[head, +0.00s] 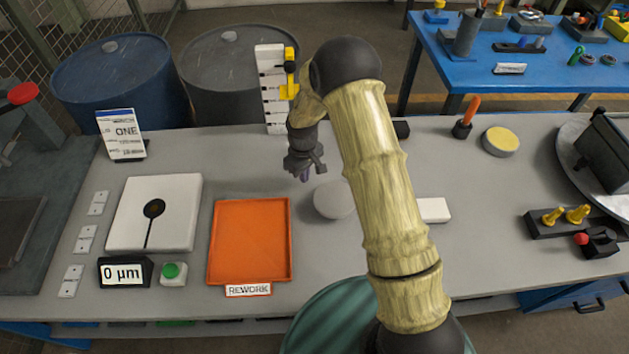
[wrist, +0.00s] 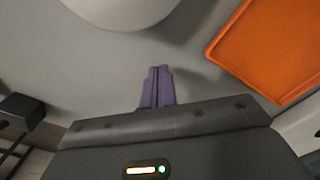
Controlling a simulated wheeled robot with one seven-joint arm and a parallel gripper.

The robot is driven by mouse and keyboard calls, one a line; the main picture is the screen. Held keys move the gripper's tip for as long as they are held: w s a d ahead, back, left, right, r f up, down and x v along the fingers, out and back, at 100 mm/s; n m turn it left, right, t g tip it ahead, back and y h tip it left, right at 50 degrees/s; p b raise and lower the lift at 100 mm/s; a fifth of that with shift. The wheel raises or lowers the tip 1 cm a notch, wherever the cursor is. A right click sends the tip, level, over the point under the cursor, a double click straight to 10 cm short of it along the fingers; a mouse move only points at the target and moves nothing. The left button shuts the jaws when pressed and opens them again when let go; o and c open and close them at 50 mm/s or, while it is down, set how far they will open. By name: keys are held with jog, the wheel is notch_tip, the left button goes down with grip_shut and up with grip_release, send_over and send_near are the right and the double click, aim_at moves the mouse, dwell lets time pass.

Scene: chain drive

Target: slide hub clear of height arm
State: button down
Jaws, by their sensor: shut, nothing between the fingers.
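A pale grey round piece (head: 332,200), the likeliest hub, lies on the grey table right of the orange tray; my arm stands close to its right side. Its rounded edge also shows at the top of the wrist view (wrist: 125,10). The white height gauge (head: 270,92) stands upright at the table's back edge, with a yellow height arm (head: 289,90) on its right side. My gripper (head: 305,176) is above the table, in front of the gauge and up-left of the round piece. Its purple fingers (wrist: 157,85) are together and empty, apart from the round piece in the wrist view.
The orange rework tray (head: 250,203) lies to the left. Further left are a white plate (head: 155,213) with a black dial, a 0 µm display (head: 124,273) and a green button (head: 171,271). A white block (head: 433,210) lies right of my arm. Bare table surrounds the round piece.

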jog(key=s+d, duration=0.1)
jog(key=s+d+p, duration=0.1)
jog(key=shift+s+d+f, duration=0.2)
jog(key=shift+s+d, duration=0.15)
jog(key=shift+s, duration=0.05)
jog(key=shift+f, duration=0.1)
